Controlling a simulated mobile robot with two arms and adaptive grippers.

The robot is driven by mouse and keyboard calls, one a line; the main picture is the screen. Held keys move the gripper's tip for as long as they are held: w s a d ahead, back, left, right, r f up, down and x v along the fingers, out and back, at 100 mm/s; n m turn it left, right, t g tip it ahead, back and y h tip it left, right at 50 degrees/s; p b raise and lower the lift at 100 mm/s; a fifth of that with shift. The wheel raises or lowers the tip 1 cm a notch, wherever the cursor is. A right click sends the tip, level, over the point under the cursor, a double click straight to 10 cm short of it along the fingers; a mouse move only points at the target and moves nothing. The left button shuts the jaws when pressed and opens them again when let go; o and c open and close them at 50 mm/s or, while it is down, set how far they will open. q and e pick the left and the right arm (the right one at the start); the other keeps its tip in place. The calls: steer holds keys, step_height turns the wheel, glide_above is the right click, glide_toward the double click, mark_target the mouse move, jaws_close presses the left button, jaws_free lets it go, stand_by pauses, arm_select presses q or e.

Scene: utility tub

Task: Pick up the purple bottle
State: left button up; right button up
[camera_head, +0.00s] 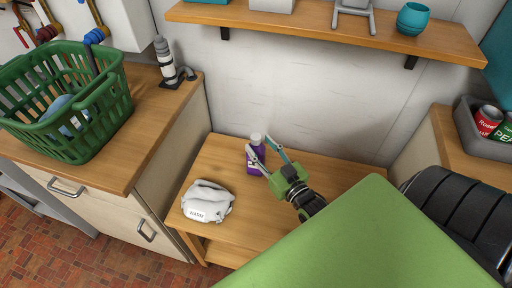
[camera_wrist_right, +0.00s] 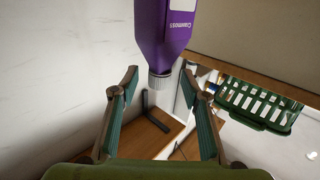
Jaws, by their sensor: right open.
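The purple bottle (camera_head: 255,158) with a pale cap stands upright on the low wooden table (camera_head: 222,155), near the back wall. In the right wrist view the bottle (camera_wrist_right: 165,25) appears upside down, its ribbed cap (camera_wrist_right: 159,81) lying between the fingertips in the picture. My right gripper (camera_head: 260,148) is open, with one finger on each side of the bottle in the head view. The right wrist view also shows the gripper's spread fingers (camera_wrist_right: 159,78), with a gap on both sides of the cap. No contact is visible. My left gripper is not in view.
A green basket (camera_head: 70,130) stands on the left counter. A wooden shelf (camera_head: 330,33) crosses the wall above. A grey bin (camera_head: 468,122) with cans is at the right.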

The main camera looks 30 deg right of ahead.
mark_target(259, 144)
steer(key=w, duration=0.3)
steer(key=shift+w+d+f, duration=0.1)
steer(key=shift+w+f, duration=0.05)
steer(key=shift+w, duration=0.1)
steer(key=shift+s, duration=0.1)
steer(key=shift+c, duration=0.4)
jaws_close()
steer(key=shift+r, duration=0.25)
